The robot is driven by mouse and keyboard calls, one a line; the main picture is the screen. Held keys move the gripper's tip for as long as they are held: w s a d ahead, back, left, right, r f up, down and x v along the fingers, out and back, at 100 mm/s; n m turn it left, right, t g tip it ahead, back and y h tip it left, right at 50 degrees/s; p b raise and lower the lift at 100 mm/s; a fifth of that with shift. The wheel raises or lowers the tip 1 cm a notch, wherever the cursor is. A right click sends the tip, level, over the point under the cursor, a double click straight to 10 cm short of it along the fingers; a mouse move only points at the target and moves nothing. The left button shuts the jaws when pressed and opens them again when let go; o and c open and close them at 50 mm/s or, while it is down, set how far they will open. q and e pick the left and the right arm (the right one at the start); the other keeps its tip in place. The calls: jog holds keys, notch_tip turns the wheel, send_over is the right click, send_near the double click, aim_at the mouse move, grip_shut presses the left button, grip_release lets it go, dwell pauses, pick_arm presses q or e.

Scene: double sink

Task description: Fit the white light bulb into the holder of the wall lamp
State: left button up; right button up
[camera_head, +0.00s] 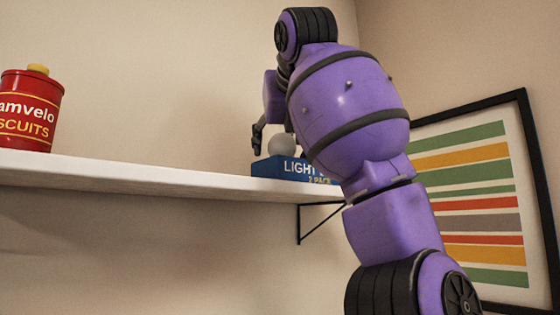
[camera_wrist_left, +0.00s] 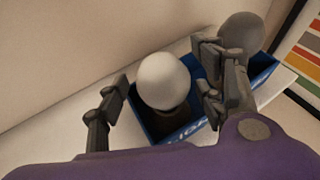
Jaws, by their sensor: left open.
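A white light bulb (camera_head: 282,145) stands in an open blue box (camera_head: 270,168) lettered "LIGHT" and "2 PACK", on the shelf. In the left wrist view the same bulb (camera_wrist_left: 163,80) stands upright between the two fingers of my left gripper (camera_wrist_left: 158,98). The fingers are apart, one on each side of the bulb, with gaps visible. A second, greyer-looking bulb (camera_wrist_left: 242,32) is in the box's other end, partly behind the right-hand finger. In the head view my left gripper (camera_head: 272,134) is over the box, partly hidden by my arm. The wall lamp and my right gripper are not in view.
The white shelf (camera_head: 150,177) runs along the wall, with a dark bracket (camera_head: 300,225) below. A red biscuit tin (camera_head: 28,110) stands at its left, with clear shelf between it and the box. A framed striped picture (camera_head: 480,190) hangs on the right wall.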

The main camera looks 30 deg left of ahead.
pick_arm(q)
jog(key=shift+w+a+f, duration=0.1)
jog(key=shift+w+a, duration=0.1)
jog(key=shift+w, duration=0.1)
jog(key=c, duration=1)
jog(key=shift+o, duration=0.2)
